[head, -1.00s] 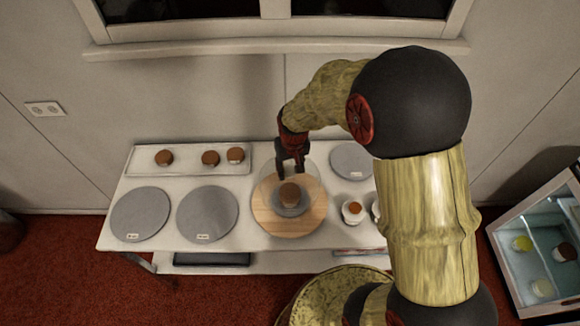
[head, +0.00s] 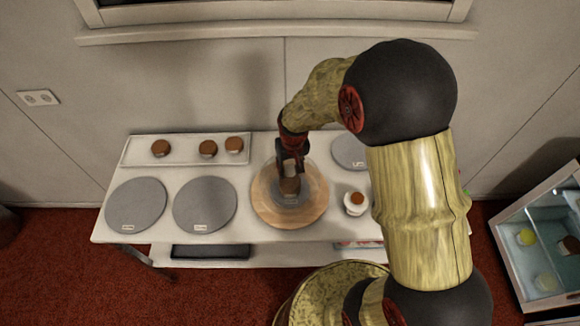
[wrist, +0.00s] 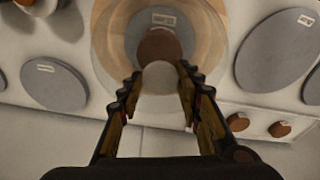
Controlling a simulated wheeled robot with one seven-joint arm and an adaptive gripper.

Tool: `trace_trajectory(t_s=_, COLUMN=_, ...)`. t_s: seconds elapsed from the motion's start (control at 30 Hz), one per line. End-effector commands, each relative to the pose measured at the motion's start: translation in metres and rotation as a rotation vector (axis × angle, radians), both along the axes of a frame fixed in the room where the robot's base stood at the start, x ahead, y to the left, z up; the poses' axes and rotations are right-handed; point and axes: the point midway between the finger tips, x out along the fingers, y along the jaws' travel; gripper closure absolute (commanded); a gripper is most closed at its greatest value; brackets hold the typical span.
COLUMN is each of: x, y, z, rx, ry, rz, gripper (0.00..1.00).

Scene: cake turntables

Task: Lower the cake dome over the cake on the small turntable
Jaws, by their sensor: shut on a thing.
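My gripper (head: 291,168) is shut on the pale round knob (wrist: 162,77) of the clear cake dome (head: 318,183). The dome is see-through, and its outline is faint. A brown-topped cake (head: 289,187) stands on the small grey turntable (wrist: 163,19), which lies on a round wooden board (head: 268,207). The cake also shows through the dome in the wrist view (wrist: 159,44), just beyond the knob. The dome is upright above or around the cake. I cannot tell whether its rim touches the turntable or board.
Two larger grey turntables (head: 136,205) (head: 205,205) lie left on the white table. A white tray (head: 180,158) with three small cakes is behind them. Another grey turntable (head: 349,151) and a small cake on a white stand (head: 354,203) are close to the board's right.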

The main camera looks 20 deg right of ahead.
Motion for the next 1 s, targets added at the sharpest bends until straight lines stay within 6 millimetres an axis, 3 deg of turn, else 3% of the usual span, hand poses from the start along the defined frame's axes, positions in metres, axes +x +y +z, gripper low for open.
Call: trace_trajectory(t_s=1.0, x=0.0003, y=0.0, z=-0.009, rx=0.0, ry=-0.001, rz=0.0, gripper=1.0)
